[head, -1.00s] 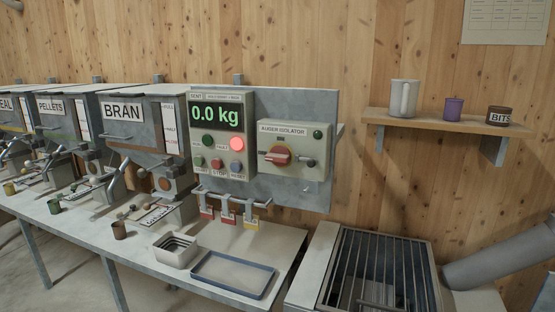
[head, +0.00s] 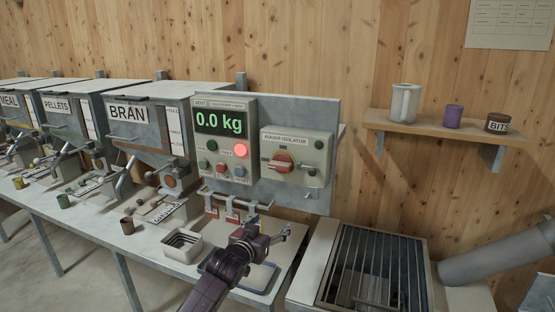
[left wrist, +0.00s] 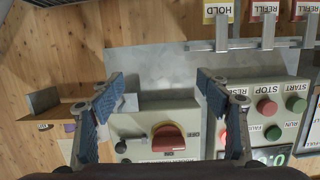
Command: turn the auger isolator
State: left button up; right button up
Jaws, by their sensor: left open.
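The knob's handle appears to lie roughly sideways. My left gripper (head: 280,236) is open and empty, below and in front of the isolator, over the bench. In the left wrist view, which is upside down, the open fingers (left wrist: 158,98) frame the isolator's red knob (left wrist: 167,138), apart from it. My right gripper is not in view.
The control box (head: 222,140) reads 0.0 kg and has a lit red lamp. Hanging tags on a rail (head: 235,202) are under it. A grated hopper (head: 375,265) stands at right.

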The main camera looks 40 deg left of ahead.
pick_arm(q)
jog(key=t+p, duration=0.1)
jog(key=t, duration=0.1)
send_near(278, 167)
jog(key=x, duration=0.2)
jog(key=shift+y, duration=0.3)
jog(key=p+x, duration=0.2)
jog(key=x, duration=0.4)
jog(key=shift+w+d+r, duration=0.1)
jog(key=shift+w, duration=0.7)
jog(key=c, duration=1.2)
jog(key=shift+o, duration=0.2)
